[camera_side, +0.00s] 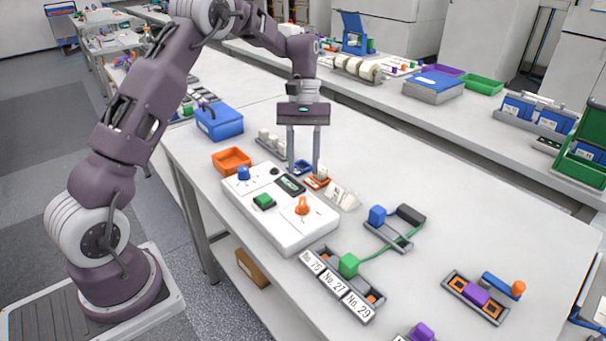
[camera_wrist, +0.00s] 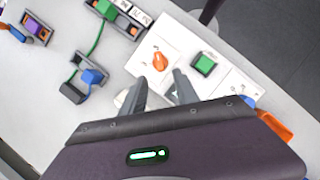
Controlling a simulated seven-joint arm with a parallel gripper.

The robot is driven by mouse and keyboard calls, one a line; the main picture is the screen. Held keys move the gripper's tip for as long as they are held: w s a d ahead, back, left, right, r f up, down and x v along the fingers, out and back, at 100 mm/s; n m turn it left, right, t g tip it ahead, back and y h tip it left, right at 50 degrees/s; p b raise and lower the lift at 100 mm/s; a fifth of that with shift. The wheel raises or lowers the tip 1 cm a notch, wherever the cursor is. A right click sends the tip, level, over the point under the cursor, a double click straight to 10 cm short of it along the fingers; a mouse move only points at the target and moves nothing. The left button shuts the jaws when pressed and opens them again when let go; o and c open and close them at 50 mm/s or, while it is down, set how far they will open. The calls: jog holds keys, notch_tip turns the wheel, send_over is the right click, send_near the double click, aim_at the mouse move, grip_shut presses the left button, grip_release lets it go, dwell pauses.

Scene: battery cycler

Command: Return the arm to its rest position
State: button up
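My gripper (camera_side: 304,172) points straight down over the table, just behind the white control box (camera_side: 275,231). Its two fingers are apart, and I see nothing held between them. In the wrist view, the gripper's fingertips (camera_wrist: 160,84) also stand apart, near the edge of the white box (camera_wrist: 150,42). The box carries a blue knob (camera_side: 243,173), a green button (camera_side: 264,201), an orange knob (camera_side: 302,206) and a small dark display (camera_side: 290,184). Small items sit near the fingertips in the side view; whether the tips touch anything cannot be told.
A blue box (camera_side: 219,122) and orange tray (camera_side: 231,161) stand left of the gripper. In front are a numbered holder with a green block (camera_side: 348,265), a cable, a blue block (camera_side: 377,215) and a purple block (camera_side: 476,294). The table's right middle is clear.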

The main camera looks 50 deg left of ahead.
jog(key=s+d+r+m+t+y, duration=0.1)
jog(key=s+d+r+m+t, duration=0.25)
jog(key=s+r, duration=0.5)
jog(key=s+d+r+m+t+y, duration=0.25)
jog(key=s+d+r, duration=0.25)
jog(key=s+r, duration=0.3)
jog(key=s+d+f+m+t, duration=0.1)
jog(key=s+f+m+t, duration=0.1)
jog(key=s, duration=0.7)
jog(key=shift+s+f+m, duration=0.4)
jog(key=shift+f+m, duration=0.35)
jog(key=shift+m, duration=0.15)
